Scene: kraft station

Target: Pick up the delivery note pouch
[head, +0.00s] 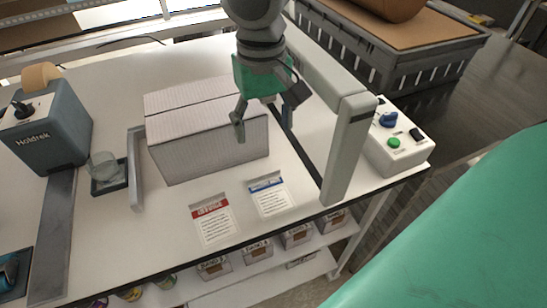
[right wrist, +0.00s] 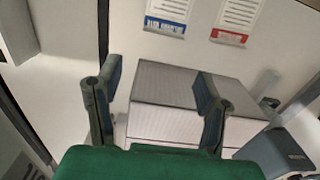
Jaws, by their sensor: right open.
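Two flat pouches lie side by side on the white table in front of the carton; I cannot tell which is the delivery note pouch. One has a red header (head: 212,220); the other has a blue header (head: 269,194) and lies to its right. In the right wrist view the blue pouch (right wrist: 168,16) and the red pouch (right wrist: 235,22) are at the top, partly cut off. My right gripper (head: 265,122) is open and empty, above the carton's right end and behind the pouches. It also shows in the right wrist view (right wrist: 158,82). My left gripper is out of view.
The closed pale carton (head: 210,140) stands below my right gripper. A grey upright frame (head: 347,150) is right of the pouches, with a button box (head: 395,145) beyond. A tape dispenser (head: 45,130) stands left. Table around the pouches is clear to the front edge.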

